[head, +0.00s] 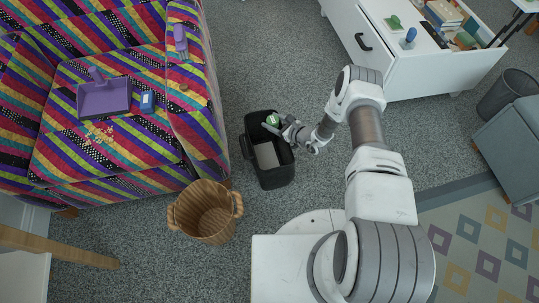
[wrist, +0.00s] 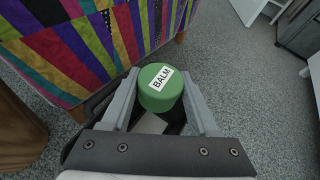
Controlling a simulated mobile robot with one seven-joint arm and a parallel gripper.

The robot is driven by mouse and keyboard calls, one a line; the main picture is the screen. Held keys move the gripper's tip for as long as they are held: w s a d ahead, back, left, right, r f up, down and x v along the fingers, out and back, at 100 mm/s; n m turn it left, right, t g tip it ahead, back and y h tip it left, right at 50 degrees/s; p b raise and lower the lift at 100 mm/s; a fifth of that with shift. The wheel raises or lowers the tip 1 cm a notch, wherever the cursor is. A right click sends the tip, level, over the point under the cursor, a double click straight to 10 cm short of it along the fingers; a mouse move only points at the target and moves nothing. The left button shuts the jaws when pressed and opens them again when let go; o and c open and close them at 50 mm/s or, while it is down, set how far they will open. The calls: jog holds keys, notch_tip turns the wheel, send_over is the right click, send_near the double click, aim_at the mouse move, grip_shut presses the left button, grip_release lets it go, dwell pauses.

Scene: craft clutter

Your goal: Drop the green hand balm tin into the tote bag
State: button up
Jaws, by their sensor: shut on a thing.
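The green hand balm tin (wrist: 158,98) has a white label reading "BALM" in the wrist view. My gripper (wrist: 160,92) is shut on it, one finger on each side. In the head view the tin (head: 272,119) shows as a small green shape at the tip of my gripper (head: 275,124). It is over the far end of the black tote bag (head: 276,182), which stands open on the carpet with a pale patch inside. I cannot tell how high the tin is above the bag. In the wrist view, the tin and fingers hide most of the bag.
A wicker basket (head: 206,212) stands just left of the bag's near end. A striped sofa (head: 150,60) is to the left, holding a purple dustpan (head: 104,99) and a blue item (head: 147,101). A white drawer unit (head: 400,62) is at the back right. Carpet behind the bag is clear.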

notch_tip(320, 180, down, 6)
jog(key=b, duration=0.4)
jog(key=shift+r, duration=0.15)
jog(key=o, duration=1.5)
jog(key=shift+c, duration=0.2)
jog(key=p+v, duration=0.6)
jog(key=v, duration=1.1)
jog(key=shift+s+r, duration=0.15)
jog(key=shift+r, duration=0.05)
jog(key=shift+d, duration=0.15)
